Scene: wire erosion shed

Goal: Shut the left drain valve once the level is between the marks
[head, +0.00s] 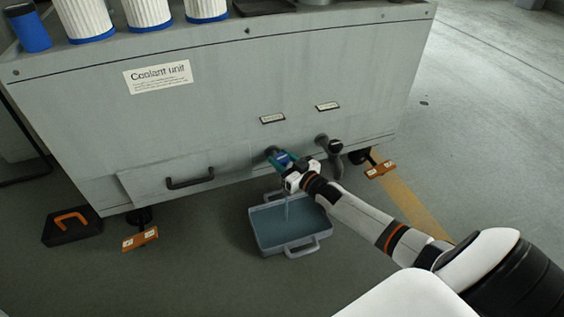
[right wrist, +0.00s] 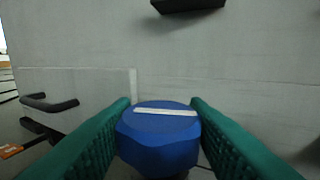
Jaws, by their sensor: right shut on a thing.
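The left drain valve's blue knob (right wrist: 158,145) sits between the green fingers of my right gripper (right wrist: 160,125), which is shut on it. A white line on the knob's face lies nearly level, tilted slightly down to the right. In the head view, my right gripper (head: 282,163) reaches the valve low on the front of the coolant unit (head: 215,115) and mostly hides it. A thin stream falls below it into a grey tray (head: 267,251) on the floor, which holds bluish liquid. I cannot make out any level marks. My left gripper is not in view.
A second, dark valve (head: 334,147) with a downward pipe is just right of my gripper. Small label plates (head: 272,119) are above the valves. A drawer handle (head: 190,178) sticks out to the left.

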